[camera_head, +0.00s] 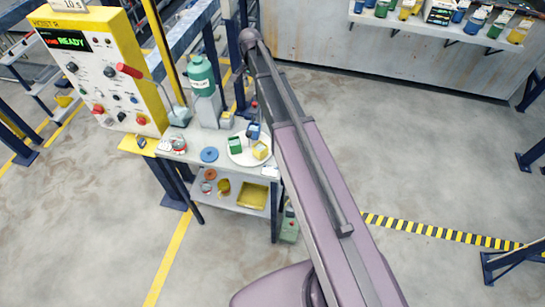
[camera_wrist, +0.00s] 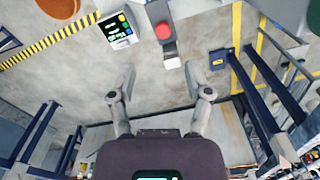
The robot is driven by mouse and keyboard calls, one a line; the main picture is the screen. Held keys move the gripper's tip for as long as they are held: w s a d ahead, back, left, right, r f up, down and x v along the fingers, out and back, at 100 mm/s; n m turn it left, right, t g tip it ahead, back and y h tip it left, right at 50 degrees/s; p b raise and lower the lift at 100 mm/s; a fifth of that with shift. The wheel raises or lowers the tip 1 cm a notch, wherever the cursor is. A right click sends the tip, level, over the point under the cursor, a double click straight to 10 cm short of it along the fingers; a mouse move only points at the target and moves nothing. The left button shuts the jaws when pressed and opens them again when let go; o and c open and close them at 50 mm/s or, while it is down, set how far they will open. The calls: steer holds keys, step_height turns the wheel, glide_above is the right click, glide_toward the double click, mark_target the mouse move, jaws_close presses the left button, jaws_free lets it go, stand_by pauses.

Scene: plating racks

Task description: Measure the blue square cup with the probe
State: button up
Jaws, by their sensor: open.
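The blue square cup (camera_head: 252,131) stands on a round white plate (camera_head: 236,155) on the bench, close beside my arm in the head view. A green square cup (camera_head: 235,145) and a yellow one (camera_head: 261,150) share the plate. My gripper (camera_wrist: 158,70) is open and empty in the wrist view, with its fingers spread over the floor. In the head view the gripper itself cannot be made out. I cannot tell for certain which thing is the probe. A red-handled part (camera_head: 129,71) sits at the yellow control panel (camera_head: 97,45).
The bench (camera_head: 200,138) also holds a green bottle (camera_head: 201,75), a blue disc (camera_head: 209,155) and a can (camera_head: 179,145). A lower shelf has a yellow tray (camera_head: 252,195). The wrist view shows a button unit (camera_wrist: 118,30) and a red-topped post (camera_wrist: 163,31).

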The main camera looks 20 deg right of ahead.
steer(key=s+f+n+b, duration=0.4)
steer(key=s+f+b, duration=0.2)
steer(key=s, duration=0.7)
steer(key=s+f+n+b, duration=0.5)
steer(key=s+f+b, duration=0.1)
steer(key=s, duration=0.6)
steer(key=shift+s+f, duration=0.25)
steer(key=shift+s, duration=0.15)
